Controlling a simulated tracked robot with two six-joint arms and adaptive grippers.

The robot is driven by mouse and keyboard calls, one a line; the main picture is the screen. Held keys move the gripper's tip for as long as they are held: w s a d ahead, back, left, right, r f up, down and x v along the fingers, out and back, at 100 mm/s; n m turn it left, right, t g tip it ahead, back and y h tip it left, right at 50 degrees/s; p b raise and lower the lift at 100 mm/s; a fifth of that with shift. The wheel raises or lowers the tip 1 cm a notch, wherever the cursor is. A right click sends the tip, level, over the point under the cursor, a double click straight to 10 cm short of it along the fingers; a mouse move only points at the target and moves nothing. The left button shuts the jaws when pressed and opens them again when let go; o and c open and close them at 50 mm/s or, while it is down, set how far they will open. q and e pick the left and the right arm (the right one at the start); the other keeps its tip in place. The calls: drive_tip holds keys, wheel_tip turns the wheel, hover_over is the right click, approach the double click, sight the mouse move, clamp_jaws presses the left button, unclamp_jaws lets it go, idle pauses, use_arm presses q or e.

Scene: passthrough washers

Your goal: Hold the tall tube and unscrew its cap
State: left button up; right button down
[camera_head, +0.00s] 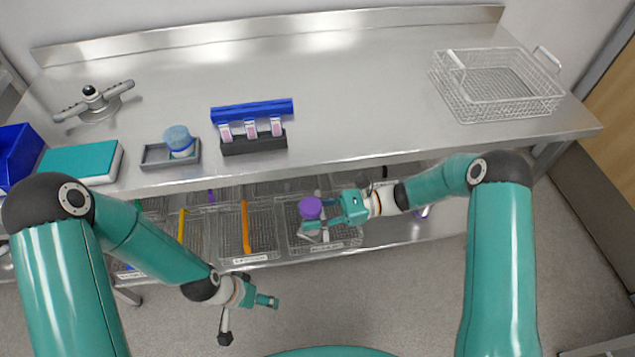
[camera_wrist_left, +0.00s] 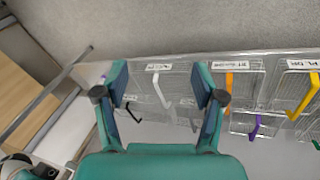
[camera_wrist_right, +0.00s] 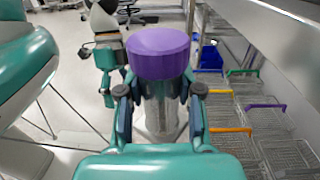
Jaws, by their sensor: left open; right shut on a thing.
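The tall tube (camera_wrist_right: 160,112) is a clear cylinder with a wide purple cap (camera_wrist_right: 158,54) on top. In the right wrist view it stands upright between the fingers of my right gripper (camera_wrist_right: 160,118), which is shut on the tube's body below the cap. In the head view the purple cap (camera_head: 310,208) shows from above, in front of the bench edge, and hides most of the tube. My left gripper (camera_head: 262,300) is open and empty, lower and to the left of the tube. In the left wrist view nothing lies between its fingers (camera_wrist_left: 165,95).
The steel bench (camera_head: 350,105) carries a wire basket (camera_head: 495,85), a rack with several vials (camera_head: 252,128), a grey tray with a blue-lidded jar (camera_head: 180,142) and a teal box (camera_head: 80,162). Wire baskets with coloured handles (camera_head: 247,230) stand on a shelf below. Open floor lies in front.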

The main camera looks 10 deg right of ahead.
use_arm(q)
drive_tip(key=w+d+r+m, duration=0.65)
drive_tip(key=w+m, duration=0.35)
drive_tip(key=m, duration=0.2)
wheel_tip(320, 180, up, 22)
drive_tip(key=m+y, duration=0.4)
drive_tip(key=m, duration=2)
hover_over(316, 205)
drive_tip(key=shift+w+d, duration=0.1)
drive_tip(key=shift+w, duration=0.2)
drive_tip(key=shift+s+r+g, duration=0.2)
drive_tip(key=shift+g, duration=0.1)
drive_tip(key=shift+s+f+m, duration=0.1)
drive_tip(key=shift+f+m, duration=0.3)
drive_tip(key=shift+f, duration=3.45)
